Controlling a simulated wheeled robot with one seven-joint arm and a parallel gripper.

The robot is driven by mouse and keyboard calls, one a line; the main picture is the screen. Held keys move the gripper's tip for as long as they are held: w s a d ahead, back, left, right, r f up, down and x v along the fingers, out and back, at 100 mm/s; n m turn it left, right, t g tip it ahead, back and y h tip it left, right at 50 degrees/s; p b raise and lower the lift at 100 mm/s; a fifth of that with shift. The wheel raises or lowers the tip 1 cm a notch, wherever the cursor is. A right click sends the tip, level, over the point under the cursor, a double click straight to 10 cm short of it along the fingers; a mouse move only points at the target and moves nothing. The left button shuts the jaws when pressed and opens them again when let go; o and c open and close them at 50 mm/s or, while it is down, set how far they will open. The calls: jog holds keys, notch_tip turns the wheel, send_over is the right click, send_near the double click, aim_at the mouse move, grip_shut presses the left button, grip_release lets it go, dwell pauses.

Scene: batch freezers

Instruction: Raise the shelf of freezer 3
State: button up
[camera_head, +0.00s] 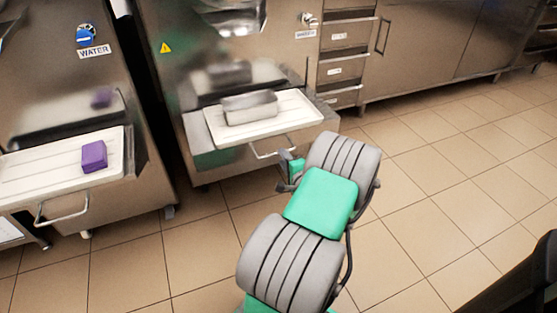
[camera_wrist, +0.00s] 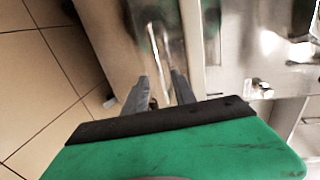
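Two steel freezers stand side by side in the head view, and I can read no number 3 on either. The right freezer (camera_head: 185,35) has a white shelf (camera_head: 300,112) folded out level at its front, with a wire handle (camera_head: 260,154) below its front edge. A steel pan (camera_head: 250,107) stands on that shelf. My gripper (camera_head: 287,160) is at the right end of this handle. In the wrist view, my gripper (camera_wrist: 162,82) has its two fingers apart, with a thin bright bar (camera_wrist: 154,45) lying ahead in line with the gap. Contact cannot be told.
The left freezer (camera_head: 45,75) has its own white shelf (camera_head: 60,172) with a purple block (camera_head: 94,156) on it and a handle (camera_head: 62,211) below. Steel drawers (camera_head: 342,70) and cabinets (camera_head: 430,40) line the wall at right. The tiled floor (camera_head: 440,190) is clear.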

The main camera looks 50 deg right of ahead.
jog(key=b+x, duration=0.1)
jog(key=x, duration=0.3)
jog(key=shift+w+d+f, duration=0.1)
jog(key=shift+w+d, duration=0.05)
jog(key=shift+w, duration=0.2)
jog(key=shift+c, duration=0.3)
grip_shut()
dwell(0.7)
